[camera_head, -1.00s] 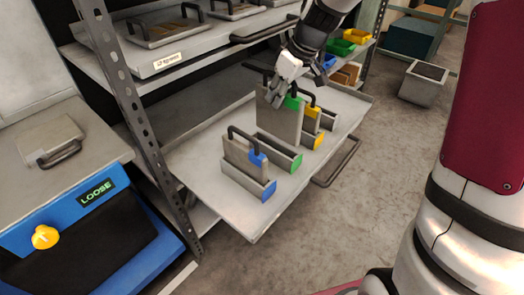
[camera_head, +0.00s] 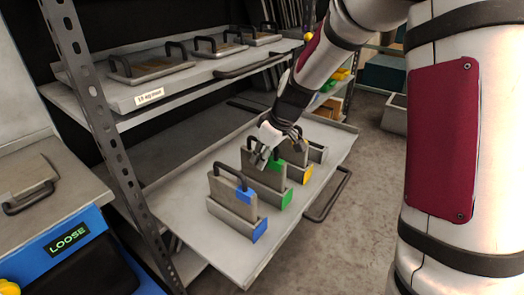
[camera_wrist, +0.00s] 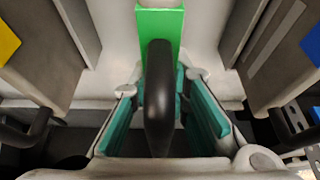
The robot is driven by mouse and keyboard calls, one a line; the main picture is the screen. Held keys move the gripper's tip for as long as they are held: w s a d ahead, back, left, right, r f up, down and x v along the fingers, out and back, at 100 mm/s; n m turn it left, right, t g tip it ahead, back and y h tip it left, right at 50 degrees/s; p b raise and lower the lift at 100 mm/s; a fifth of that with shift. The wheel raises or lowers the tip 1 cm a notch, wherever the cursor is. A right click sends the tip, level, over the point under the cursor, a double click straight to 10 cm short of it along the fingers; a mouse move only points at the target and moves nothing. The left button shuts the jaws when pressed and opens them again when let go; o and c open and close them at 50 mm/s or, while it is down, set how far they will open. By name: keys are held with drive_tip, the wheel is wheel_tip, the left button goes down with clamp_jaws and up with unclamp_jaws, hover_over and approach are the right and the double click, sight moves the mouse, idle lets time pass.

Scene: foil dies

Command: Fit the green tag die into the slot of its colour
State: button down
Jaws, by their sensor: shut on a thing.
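The green tag die (camera_head: 264,176) is a grey plate with a green tag and a black handle. It stands upright with its lower part inside the green-marked slot (camera_head: 287,199), about as low as the neighbouring blue die sits. My gripper (camera_head: 268,155) is over it, shut on its handle. In the wrist view the black handle (camera_wrist: 160,100) lies between my teal finger pads, with the green tag (camera_wrist: 160,25) above it. The die's bottom edge is hidden by the slot walls.
The blue tag die (camera_head: 232,195) stands in its blue-marked slot (camera_head: 260,230), left of green. A yellow-marked slot (camera_head: 307,173) holds a die close on the right. The pulled-out shelf (camera_head: 185,205) is bare at left. An upper shelf (camera_head: 118,98) holds flat dies.

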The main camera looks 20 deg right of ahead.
drive_tip(key=shift+f, duration=0.25)
drive_tip(key=c, duration=1.5)
unclamp_jaws()
drive_tip(key=shift+c, duration=0.2)
drive_tip(key=p+v, duration=0.4)
drive_tip(key=v, duration=0.8)
drive_tip(key=shift+r, duration=0.1)
drive_tip(key=s+a+r+m+g+h, duration=0.1)
drive_tip(key=s+a+r+m, duration=0.15)
drive_tip(key=s, duration=0.75)
drive_tip(key=s+a+r+m+g, duration=0.15)
drive_tip(key=s+r, duration=0.25)
drive_tip(key=s, duration=0.5)
drive_tip(key=s+d+m+h, duration=0.1)
drive_tip(key=s+m, duration=0.2)
drive_tip(key=s, duration=1.5)
drive_tip(key=shift+s+f+g+h, duration=0.3)
drive_tip(key=shift+s+f+g, duration=0.05)
drive_tip(key=shift+s+g, duration=0.1)
drive_tip(key=shift+w, duration=0.1)
